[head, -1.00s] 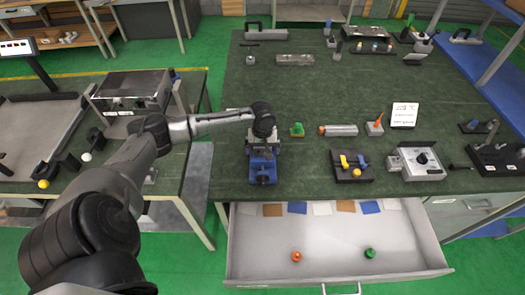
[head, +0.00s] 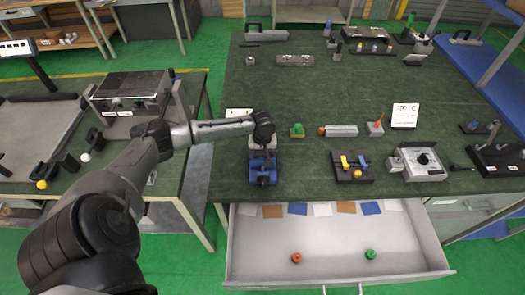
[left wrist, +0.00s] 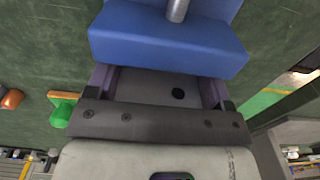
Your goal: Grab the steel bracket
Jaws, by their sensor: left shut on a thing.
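The steel bracket (left wrist: 178,88) shows in the left wrist view as a grey plate with a dark round hole. It lies between the blue vise jaw (left wrist: 168,38) and my gripper's dark crossbar. My left gripper (left wrist: 160,90) is shut on it, with a finger at each side of the plate. In the head view my left gripper (head: 262,143) points down at the back of the blue vise (head: 263,170) on the near edge of the green bench and hides most of the bracket. Whether the vise still clamps the bracket cannot be told. My right gripper is not in view.
A green-topped block (head: 297,131), a metal bar with an orange end (head: 340,131) and a white sign (head: 404,115) stand to the right. An open drawer (head: 335,245) juts out below the bench. The bench surface behind the vise is mostly clear.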

